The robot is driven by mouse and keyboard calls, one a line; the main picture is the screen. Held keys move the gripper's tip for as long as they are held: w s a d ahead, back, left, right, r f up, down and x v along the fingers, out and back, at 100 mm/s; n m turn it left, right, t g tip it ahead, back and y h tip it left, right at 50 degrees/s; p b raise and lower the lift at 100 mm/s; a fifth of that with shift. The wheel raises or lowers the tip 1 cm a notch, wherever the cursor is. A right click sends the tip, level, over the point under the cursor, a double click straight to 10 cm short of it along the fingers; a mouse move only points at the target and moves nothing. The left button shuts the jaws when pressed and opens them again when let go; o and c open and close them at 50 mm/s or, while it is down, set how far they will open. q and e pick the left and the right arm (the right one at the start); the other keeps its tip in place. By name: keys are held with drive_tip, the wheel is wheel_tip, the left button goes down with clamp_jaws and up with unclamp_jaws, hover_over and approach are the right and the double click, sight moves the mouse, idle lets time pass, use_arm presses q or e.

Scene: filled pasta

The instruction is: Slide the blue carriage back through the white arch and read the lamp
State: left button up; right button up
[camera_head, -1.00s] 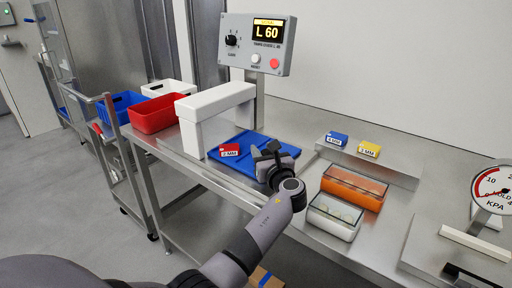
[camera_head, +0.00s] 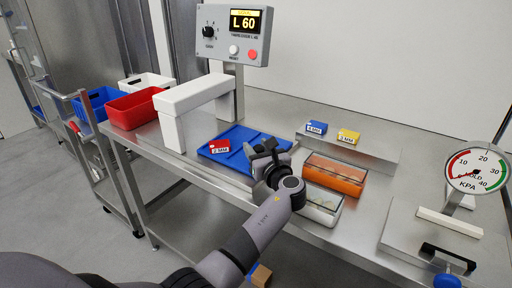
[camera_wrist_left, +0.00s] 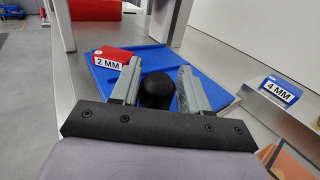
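The blue carriage (camera_head: 232,135) is a flat tray on the steel bench, to the right of the white arch (camera_head: 196,96). A red 2 MM block (camera_head: 220,146) lies on its arch-side end; it also shows in the left wrist view (camera_wrist_left: 108,60). My left gripper (camera_head: 262,152) is at the carriage's near right end, with its fingers (camera_wrist_left: 157,80) closed around a black knob (camera_wrist_left: 157,91). The fingers hide part of the knob. The lamp panel (camera_head: 233,32) above the arch reads L 60. My right gripper is not in view.
A blue 4 MM block (camera_head: 316,128) and a yellow block (camera_head: 348,136) sit on a rear ledge. Red (camera_head: 136,108) and blue (camera_head: 100,101) bins stand left of the arch.

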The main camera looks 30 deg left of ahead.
use_arm(q)
wheel_tip(320, 180, up, 20)
drive_tip(key=p, duration=0.1)
drive_tip(key=shift+p, duration=0.4)
idle(0.4)
